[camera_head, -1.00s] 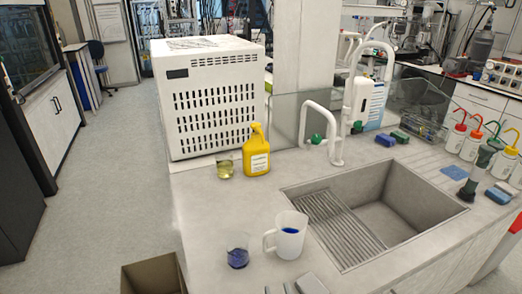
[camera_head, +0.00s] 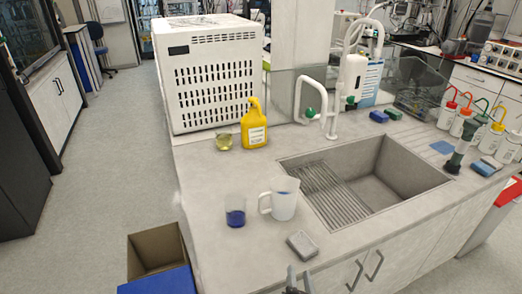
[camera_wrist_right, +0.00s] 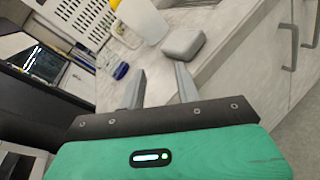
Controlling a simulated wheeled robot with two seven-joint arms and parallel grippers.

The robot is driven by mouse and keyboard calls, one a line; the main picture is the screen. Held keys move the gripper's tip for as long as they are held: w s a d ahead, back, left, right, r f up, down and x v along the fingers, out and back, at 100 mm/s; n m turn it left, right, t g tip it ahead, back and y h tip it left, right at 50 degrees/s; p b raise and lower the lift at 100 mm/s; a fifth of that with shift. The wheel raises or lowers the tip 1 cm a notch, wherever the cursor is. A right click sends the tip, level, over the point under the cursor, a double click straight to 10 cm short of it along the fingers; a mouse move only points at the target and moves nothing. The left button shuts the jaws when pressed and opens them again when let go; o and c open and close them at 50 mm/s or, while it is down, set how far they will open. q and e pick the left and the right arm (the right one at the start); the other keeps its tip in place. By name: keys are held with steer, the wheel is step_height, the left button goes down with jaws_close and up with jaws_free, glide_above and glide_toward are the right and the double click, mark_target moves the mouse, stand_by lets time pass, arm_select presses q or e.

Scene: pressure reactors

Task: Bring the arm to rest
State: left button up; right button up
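My right gripper (camera_head: 297,280) shows at the bottom edge of the head view, in front of the counter's front edge. In the right wrist view its two grey fingers (camera_wrist_right: 158,88) stand apart with nothing between them, so it is open and empty. The green and black gripper body fills the lower part of that view. My left gripper is not seen in the head view.
The counter (camera_head: 230,265) holds a beaker with blue liquid (camera_head: 236,214), a white jug (camera_head: 283,200), a grey block (camera_head: 302,244), a yellow bottle (camera_head: 254,124) and a sink (camera_head: 385,180). An open box (camera_head: 156,249) stands on the floor at left. The floor aisle (camera_head: 110,140) is clear.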

steer(key=s+d+f+m+g+h, duration=0.2)
steer(key=s+d+f+m+g, duration=0.35)
steer(key=d+m, duration=0.6)
steer(key=s+d+f+m+g+y, duration=0.2)
steer(key=s+m+g, duration=0.5)
steer(key=s+m, duration=0.8)
step_height(320, 180, down, 33)
steer(key=m+g, duration=0.1)
steer(key=m, duration=0.1)
steer(key=s+d+f+g, duration=0.1)
steer(key=s+d+f, duration=0.2)
steer(key=s+f, duration=1.4)
steer(key=shift+s+d+f+n, duration=0.2)
steer(key=shift+s+f+n, duration=0.15)
steer(key=shift+s, duration=0.1)
